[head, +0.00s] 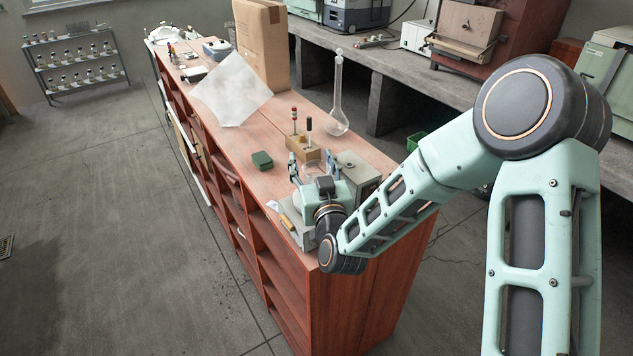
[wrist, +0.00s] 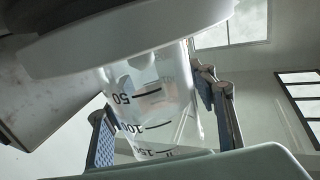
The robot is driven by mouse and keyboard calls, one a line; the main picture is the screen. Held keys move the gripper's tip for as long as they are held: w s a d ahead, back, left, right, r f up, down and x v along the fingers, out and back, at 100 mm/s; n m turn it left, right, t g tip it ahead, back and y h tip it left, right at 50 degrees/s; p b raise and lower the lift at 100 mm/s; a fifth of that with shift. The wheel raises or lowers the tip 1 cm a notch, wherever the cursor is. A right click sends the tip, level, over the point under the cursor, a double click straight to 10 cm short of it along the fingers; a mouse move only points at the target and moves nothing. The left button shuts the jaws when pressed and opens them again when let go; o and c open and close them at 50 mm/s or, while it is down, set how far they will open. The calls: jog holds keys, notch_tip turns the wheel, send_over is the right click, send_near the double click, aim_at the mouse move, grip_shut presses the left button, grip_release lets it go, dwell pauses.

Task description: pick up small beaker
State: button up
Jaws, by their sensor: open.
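A clear glass beaker (wrist: 150,105) with black graduation marks fills the middle of the wrist view, which looks turned upside down. Its base is against a pale round plate (wrist: 130,35). My gripper (head: 310,160) is open, low over the near end of the bench. In the wrist view its fingers, one at the left (wrist: 103,140) and one at the right (wrist: 222,105), stand on either side of the beaker with visible space on the right. In the head view my gripper mostly hides the beaker.
A grey box (head: 357,176) stands close to the right of my gripper. A wooden block with upright tools (head: 303,149) is just behind it, and a tall flask (head: 337,110) farther back. A green box (head: 262,160) lies to the left.

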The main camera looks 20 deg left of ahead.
grip_shut()
dwell(0.4)
jog(key=shift+r, duration=0.15)
